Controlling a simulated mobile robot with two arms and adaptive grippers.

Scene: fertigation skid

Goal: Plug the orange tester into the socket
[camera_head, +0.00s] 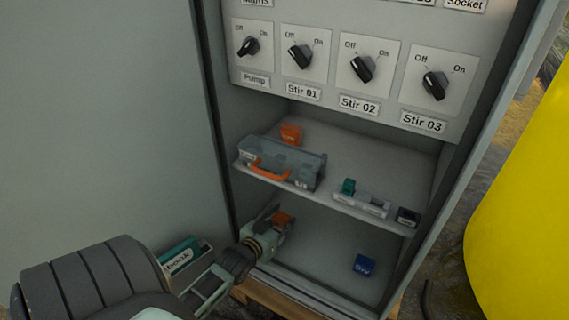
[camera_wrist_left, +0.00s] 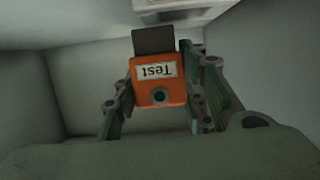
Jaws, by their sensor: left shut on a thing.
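The orange tester (camera_head: 283,219) is in my left gripper (camera_head: 272,222), inside the lower compartment of the cabinet, near its left side. In the left wrist view the tester (camera_wrist_left: 158,94) sits between the two fingers, with an upside-down "Test" label, a round dark hole and a dark block at its far end. The fingers are shut on it. Only a "Socket" label (camera_head: 464,4) shows at the top right edge of the head view; the socket itself is not seen. My right gripper is out of view.
The shelf (camera_head: 335,195) above the gripper carries a clear case with an orange handle (camera_head: 279,163), an orange box (camera_head: 291,134) and small green and dark items. A blue box (camera_head: 364,265) sits on the compartment floor. Switches line the panel above.

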